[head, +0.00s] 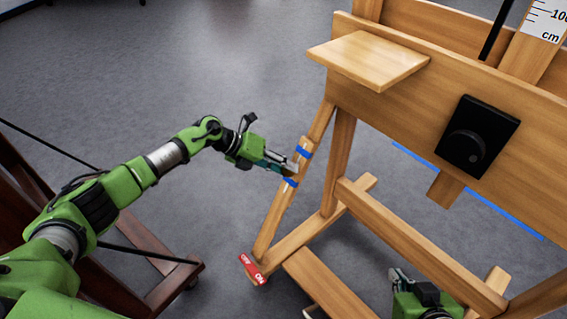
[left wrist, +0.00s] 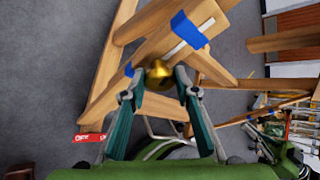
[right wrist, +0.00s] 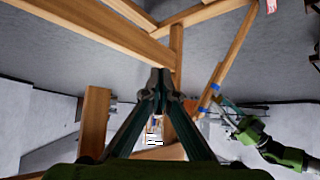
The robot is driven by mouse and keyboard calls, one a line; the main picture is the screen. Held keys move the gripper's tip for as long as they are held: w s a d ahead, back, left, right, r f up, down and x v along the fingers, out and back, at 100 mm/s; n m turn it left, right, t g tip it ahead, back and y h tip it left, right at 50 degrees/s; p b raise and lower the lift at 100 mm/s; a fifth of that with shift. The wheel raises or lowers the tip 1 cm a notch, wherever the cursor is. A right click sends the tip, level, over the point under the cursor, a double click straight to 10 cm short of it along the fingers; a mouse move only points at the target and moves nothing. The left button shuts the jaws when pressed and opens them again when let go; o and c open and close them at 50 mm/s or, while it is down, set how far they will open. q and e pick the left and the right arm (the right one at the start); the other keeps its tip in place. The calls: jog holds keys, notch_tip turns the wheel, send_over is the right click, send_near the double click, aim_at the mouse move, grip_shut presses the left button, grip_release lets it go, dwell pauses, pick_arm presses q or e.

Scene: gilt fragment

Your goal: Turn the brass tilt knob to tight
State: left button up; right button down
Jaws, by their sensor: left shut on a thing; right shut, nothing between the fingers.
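The brass tilt knob (left wrist: 158,74) shows in the left wrist view as a gold ball on the easel's slanted wooden leg, between two blue tape bands. My left gripper (head: 290,168) reaches the leg from the left and is shut on the knob, one finger on each side of it. In the head view the fingers hide the knob. My right gripper (head: 402,280) is low at the bottom right of the head view. In the right wrist view its fingertips (right wrist: 159,82) meet with nothing between them.
The wooden easel (head: 440,70) fills the right side, with a small shelf (head: 370,60) and a black dial box (head: 478,137). A dark wooden wheeled frame (head: 130,265) stands at left. Grey floor between is open.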

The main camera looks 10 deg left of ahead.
pick_arm(q)
jog(key=shift+r+m+y+p, duration=0.15)
jog(key=shift+m+y+p, duration=0.45)
jog(key=shift+m+p, duration=0.4)
jog(key=shift+s+d+m+y+p, duration=0.1)
jog(key=shift+m+y+p, duration=0.3)
jog(key=shift+m+p, duration=0.35)
pick_arm(e)
jog(key=s+d+f+g, duration=0.1)
jog(key=s+f+g, duration=0.1)
jog(key=s, duration=0.3)
jog(key=s+d+f+g+h, duration=0.1)
jog(key=s+d+f+g, duration=0.1)
jog(key=s, duration=0.4)
jog(key=shift+d+f+g, duration=0.15)
jog(key=shift+d+g, duration=0.05)
jog(key=shift+g, duration=0.7)
jog(key=shift+w, duration=0.1)
pick_arm(q)
jog(key=o, duration=1.1)
